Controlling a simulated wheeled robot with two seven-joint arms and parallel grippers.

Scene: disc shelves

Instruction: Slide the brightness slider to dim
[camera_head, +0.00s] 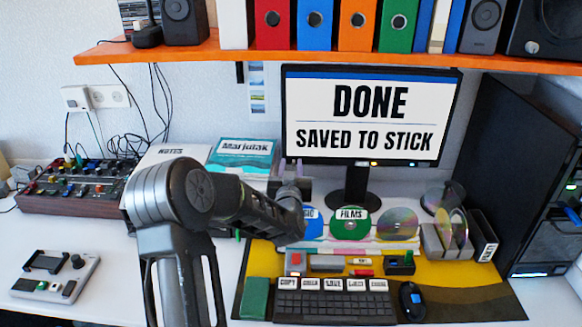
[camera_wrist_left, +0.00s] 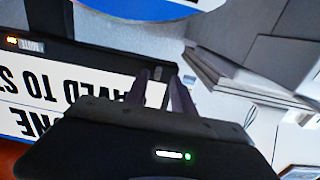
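The monitor (camera_head: 366,112) stands at the back and reads "DONE SAVED TO STICK". In the left wrist view, its dark lower bezel (camera_wrist_left: 90,58) shows upside down. A small grey knob (camera_wrist_left: 158,73) sits near the bezel's end; it looks like the brightness slider, but its label is not readable. My left gripper (camera_head: 291,166) is at the monitor's lower left corner. In the left wrist view, its fingers (camera_wrist_left: 158,78) are apart, with the knob appearing between their tips. I cannot tell whether they touch it. My right gripper is out of view.
Discs, including one labelled FILMS (camera_head: 349,222), stand below the monitor. A keyboard (camera_head: 335,305), labelled keys and a mouse (camera_head: 411,300) are in front. A mixer (camera_head: 75,187) and a small control box (camera_head: 56,275) are at left. An orange shelf (camera_head: 200,50) hangs above.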

